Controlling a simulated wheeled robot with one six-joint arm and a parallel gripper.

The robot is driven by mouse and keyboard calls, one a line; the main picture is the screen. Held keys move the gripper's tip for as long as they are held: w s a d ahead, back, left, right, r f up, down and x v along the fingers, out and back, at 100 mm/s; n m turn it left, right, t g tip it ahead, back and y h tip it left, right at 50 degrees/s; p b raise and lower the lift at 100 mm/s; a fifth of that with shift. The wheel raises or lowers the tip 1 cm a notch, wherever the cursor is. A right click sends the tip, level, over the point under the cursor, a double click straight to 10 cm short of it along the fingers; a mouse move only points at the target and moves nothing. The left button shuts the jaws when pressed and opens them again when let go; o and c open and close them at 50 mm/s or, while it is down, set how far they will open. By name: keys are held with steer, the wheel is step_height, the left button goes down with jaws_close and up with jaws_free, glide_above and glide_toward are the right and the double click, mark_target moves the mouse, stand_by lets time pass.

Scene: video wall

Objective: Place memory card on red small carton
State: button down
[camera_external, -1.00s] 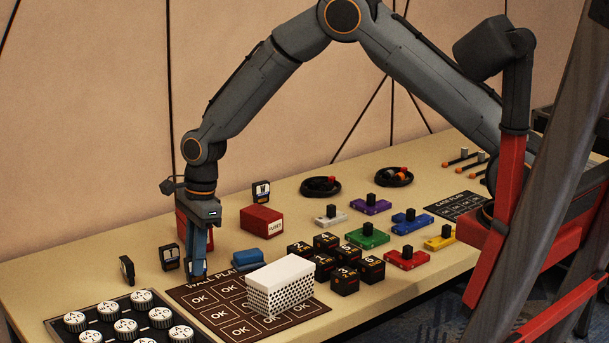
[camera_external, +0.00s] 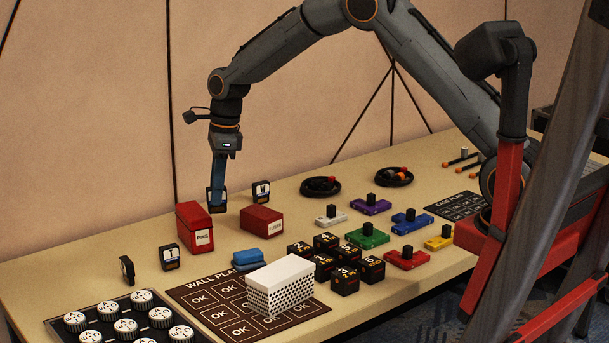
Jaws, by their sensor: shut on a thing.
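My gripper (camera_external: 217,190) points down and is shut on a small dark memory card (camera_external: 216,204). The card is upright, just right of the top of a taller red carton (camera_external: 193,229) labelled PINS. I cannot tell whether it is above or behind that carton's edge. A lower, wider red carton (camera_external: 261,221) stands to the right with a white label. Another dark card (camera_external: 261,192) marked W stands behind it. Two more dark cards, one marked T (camera_external: 170,257) and one turned sideways (camera_external: 127,270), stand at the left.
A white dotted box (camera_external: 280,285) stands on the brown wall plan mat (camera_external: 205,309), beside a blue object (camera_external: 248,259). Several black numbered cubes (camera_external: 345,281) and coloured pieces (camera_external: 407,257) lie right. A tray of white knobs (camera_external: 103,318) is at front left. The table's left side is mostly clear.

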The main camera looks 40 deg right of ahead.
steer(key=w+d+r+m, duration=0.15)
steer(key=w+d, duration=0.25)
steer(key=d, duration=0.5)
steer(key=w+d+r+m, duration=0.15)
steer(key=w+d, duration=0.25)
steer(key=d, duration=0.4)
steer(key=m+p, duration=0.1)
steer(key=p, duration=0.2)
glide_above(261, 211)
steer(key=shift+f, duration=5.15)
steer(key=shift+f, duration=0.2)
steer(key=c, duration=1.7)
jaws_free()
steer(key=shift+o, duration=0.2)
steer(key=shift+r, duration=0.1)
